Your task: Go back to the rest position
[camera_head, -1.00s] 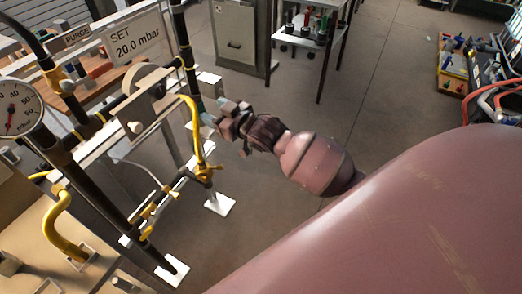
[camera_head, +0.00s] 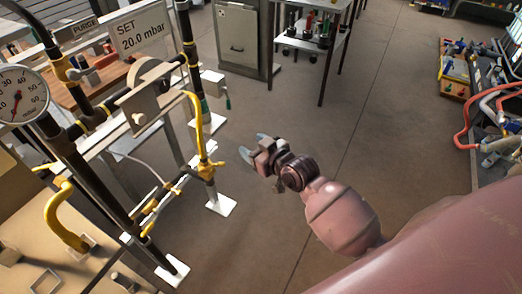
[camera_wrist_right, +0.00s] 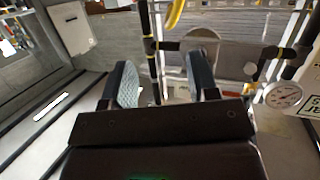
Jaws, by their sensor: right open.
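My right gripper (camera_head: 254,147) is over the open floor in the middle of the head view. Its two fingers are apart with nothing between them. It stands clear of the pipe rig (camera_head: 190,60) to its left. In the right wrist view the open fingers (camera_wrist_right: 160,85) point toward the rig's dark pipes and yellow fittings, with a gap in between. My left gripper does not show in either view.
A pressure gauge (camera_head: 20,93) and a "SET 20.0 mbar" sign (camera_head: 139,30) are on the rig at left. A grey cabinet (camera_head: 238,45) and a white shelf table (camera_head: 315,45) stand at the back. An orange tool bin (camera_head: 455,75) is at right. The floor (camera_head: 350,130) between is clear.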

